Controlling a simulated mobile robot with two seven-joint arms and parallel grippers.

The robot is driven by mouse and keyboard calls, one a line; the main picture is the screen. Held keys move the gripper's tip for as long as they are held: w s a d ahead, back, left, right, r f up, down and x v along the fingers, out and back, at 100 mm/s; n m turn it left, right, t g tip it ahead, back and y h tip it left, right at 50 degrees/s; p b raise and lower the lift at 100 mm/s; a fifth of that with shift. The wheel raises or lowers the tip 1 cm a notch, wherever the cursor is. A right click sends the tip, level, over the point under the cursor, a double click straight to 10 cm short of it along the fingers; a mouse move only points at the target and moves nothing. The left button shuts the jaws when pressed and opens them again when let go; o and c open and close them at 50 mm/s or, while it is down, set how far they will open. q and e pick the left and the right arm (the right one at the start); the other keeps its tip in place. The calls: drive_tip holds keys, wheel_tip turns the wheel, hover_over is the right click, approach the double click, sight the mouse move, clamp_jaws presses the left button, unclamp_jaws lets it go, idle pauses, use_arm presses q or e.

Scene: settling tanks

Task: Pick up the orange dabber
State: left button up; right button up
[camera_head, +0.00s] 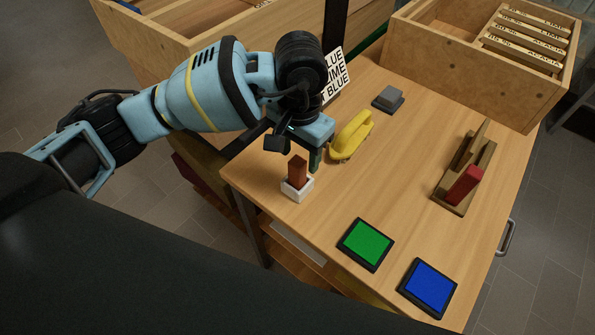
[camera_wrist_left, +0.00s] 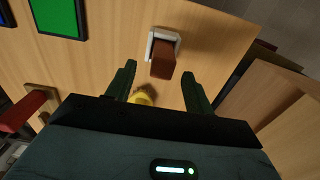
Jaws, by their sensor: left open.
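The orange dabber (camera_head: 298,168) is an orange-brown upright block standing in a small white holder (camera_head: 296,190) near the table's left edge. In the left wrist view the dabber (camera_wrist_left: 163,61) shows ahead, with the white holder (camera_wrist_left: 155,36) around its base. My left gripper (camera_head: 310,152) is open, with its fingers just behind and above the dabber in the head view. My right gripper is not in view.
A yellow handled tool (camera_head: 351,136) lies close behind my left gripper. A grey block (camera_head: 388,98), a wooden stand with a red piece (camera_head: 463,185), a green pad (camera_head: 366,244) and a blue pad (camera_head: 429,287) are on the table (camera_head: 400,190). A wooden crate (camera_head: 450,60) stands behind.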

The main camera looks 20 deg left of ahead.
sight(297, 161)
use_arm(q)
drive_tip(key=f, duration=0.4)
drive_tip(key=shift+s+a+p, duration=0.1)
drive_tip(key=shift+a+p, duration=0.1)
drive_tip(key=shift+p, duration=0.15)
drive_tip(key=shift+f, duration=0.55)
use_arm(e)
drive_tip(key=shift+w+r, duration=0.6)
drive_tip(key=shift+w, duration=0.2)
use_arm(q)
drive_tip(key=shift+c, duration=0.4)
drive_tip(key=c, duration=1)
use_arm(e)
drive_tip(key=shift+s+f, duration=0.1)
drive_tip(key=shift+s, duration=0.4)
